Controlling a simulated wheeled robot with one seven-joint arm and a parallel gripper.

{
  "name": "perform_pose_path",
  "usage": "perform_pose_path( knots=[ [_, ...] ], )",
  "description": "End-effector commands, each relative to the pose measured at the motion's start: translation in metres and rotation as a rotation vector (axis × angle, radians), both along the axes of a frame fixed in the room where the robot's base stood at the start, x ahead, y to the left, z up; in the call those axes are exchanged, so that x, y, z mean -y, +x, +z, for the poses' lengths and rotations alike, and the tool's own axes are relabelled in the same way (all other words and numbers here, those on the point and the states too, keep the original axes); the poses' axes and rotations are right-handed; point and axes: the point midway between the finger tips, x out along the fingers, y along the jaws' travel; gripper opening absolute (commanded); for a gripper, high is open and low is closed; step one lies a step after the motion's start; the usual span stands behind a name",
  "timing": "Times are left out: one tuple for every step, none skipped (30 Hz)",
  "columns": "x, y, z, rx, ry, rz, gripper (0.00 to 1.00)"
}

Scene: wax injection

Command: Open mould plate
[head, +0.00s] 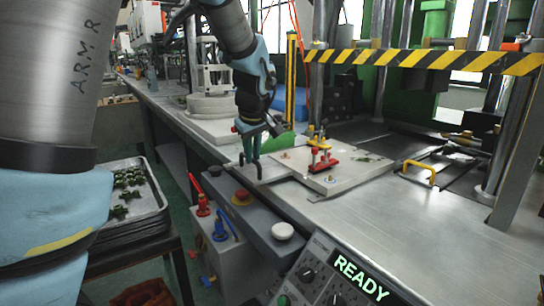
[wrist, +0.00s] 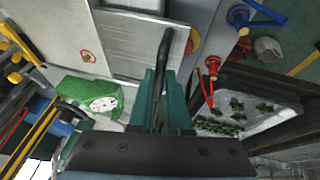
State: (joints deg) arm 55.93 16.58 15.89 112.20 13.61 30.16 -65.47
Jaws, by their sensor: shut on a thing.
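The mould shows as flat grey metal plates on the bench. The larger mould plate (head: 345,180) carries a red toggle clamp (head: 322,160). A smaller plate section (head: 270,175) lies at its left and has a black handle (head: 242,160) at its edge. In the wrist view the plate section (wrist: 125,45) lies flat beside the larger plate (wrist: 45,30), with a seam between them. My gripper (head: 254,153) is above the plate's left edge. Its green fingers (wrist: 160,95) are shut on the black handle (wrist: 163,50). The grip's contact is partly hidden by the fingers.
A striped barrier bar (head: 430,60) spans the press on the right. A tray of green parts (head: 130,220) stands left.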

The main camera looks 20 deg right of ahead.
Motion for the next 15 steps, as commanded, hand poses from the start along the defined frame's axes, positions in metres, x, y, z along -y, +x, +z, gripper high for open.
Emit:
perform_pose_path(
  knots=[
    [-0.007,-0.002,-0.002,-0.001,0.000,0.001,0.00],
    [-0.010,-0.002,-0.002,-0.001,0.000,0.001,0.00],
    [-0.013,-0.003,-0.001,-0.001,0.000,0.000,0.00],
    [-0.015,-0.003,-0.001,-0.001,0.000,0.000,0.00],
    [-0.016,-0.004,-0.001,-0.001,0.001,0.000,0.00],
    [-0.018,-0.004,-0.001,-0.001,0.001,0.000,0.00],
    [-0.019,-0.004,-0.001,-0.001,0.001,0.000,0.00],
    [-0.019,-0.004,-0.001,-0.001,0.000,0.000,0.00],
    [-0.020,-0.004,-0.001,-0.001,0.000,-0.001,0.00],
    [-0.020,-0.005,0.000,-0.001,-0.001,-0.001,0.00],
    [-0.020,-0.005,0.000,-0.001,-0.001,-0.001,0.00],
    [-0.020,-0.005,0.000,-0.001,-0.001,-0.001,0.00],
    [-0.020,-0.004,0.000,0.000,-0.002,-0.002,0.00],
    [-0.019,-0.004,0.000,0.000,-0.002,-0.002,0.00],
    [-0.019,-0.004,0.000,0.001,-0.001,-0.002,0.00]
  ],
)
